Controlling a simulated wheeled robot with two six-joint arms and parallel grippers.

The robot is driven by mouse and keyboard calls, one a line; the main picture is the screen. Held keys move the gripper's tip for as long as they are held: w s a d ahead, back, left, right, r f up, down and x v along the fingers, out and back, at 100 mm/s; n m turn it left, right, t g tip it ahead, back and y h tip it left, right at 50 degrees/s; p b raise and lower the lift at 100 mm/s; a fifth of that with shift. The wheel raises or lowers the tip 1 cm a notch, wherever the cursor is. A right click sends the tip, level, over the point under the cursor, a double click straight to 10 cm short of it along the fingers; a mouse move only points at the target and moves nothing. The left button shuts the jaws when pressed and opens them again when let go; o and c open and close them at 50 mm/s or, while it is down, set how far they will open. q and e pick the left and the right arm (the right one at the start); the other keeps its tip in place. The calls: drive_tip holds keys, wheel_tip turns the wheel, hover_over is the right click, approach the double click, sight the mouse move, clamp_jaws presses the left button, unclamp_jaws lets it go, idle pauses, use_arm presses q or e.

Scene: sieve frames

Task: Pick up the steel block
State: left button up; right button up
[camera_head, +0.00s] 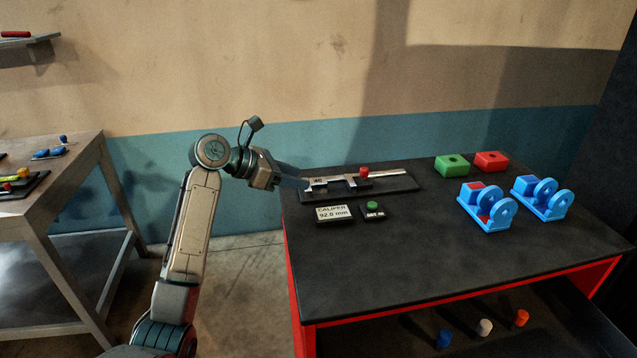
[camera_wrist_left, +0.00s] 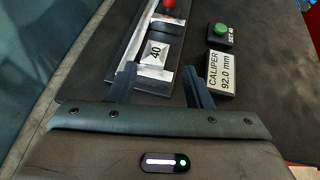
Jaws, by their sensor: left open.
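The steel block (camera_wrist_left: 155,52), a small light block marked 40, sits at the near end of the caliper on its dark base; in the head view it (camera_head: 318,181) is at the left end of the caliper (camera_head: 385,174). The caliper's slider carries a red knob (camera_head: 363,171). My left gripper (camera_wrist_left: 160,68) is open and empty. In the left wrist view its two dark fingers point toward the block, their tips just short of it and to either side. Whether they touch anything is unclear. In the head view the gripper (camera_head: 299,183) reaches in over the table's left edge. My right gripper does not show.
A display (camera_head: 334,214) reading CALIPER 92.0 mm and a green button (camera_head: 372,206) stand in front of the caliper. Two blue fixtures (camera_head: 487,208), a green block (camera_head: 452,165) and a red block (camera_head: 490,161) are on the right. The table's (camera_head: 430,265) front middle is clear.

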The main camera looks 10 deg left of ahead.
sight(317, 181)
use_arm(q)
drive_tip(key=shift+w+d+f+p, duration=0.45)
drive_tip(key=shift+w+d+p, duration=0.2)
drive_tip(key=shift+w, duration=0.2)
drive_tip(key=shift+p+x, duration=0.4)
drive_tip(key=shift+x, duration=0.75)
drive_tip(key=shift+w+d+f, duration=0.1)
drive_tip(key=shift+d+f, duration=0.05)
drive_tip(key=shift+d, duration=0.15)
drive_tip(key=shift+w+d+f, duration=0.2)
drive_tip(key=shift+a, duration=0.15)
drive_tip(key=c, duration=0.3)
drive_tip(key=shift+r, duration=0.1)
clamp_jaws()
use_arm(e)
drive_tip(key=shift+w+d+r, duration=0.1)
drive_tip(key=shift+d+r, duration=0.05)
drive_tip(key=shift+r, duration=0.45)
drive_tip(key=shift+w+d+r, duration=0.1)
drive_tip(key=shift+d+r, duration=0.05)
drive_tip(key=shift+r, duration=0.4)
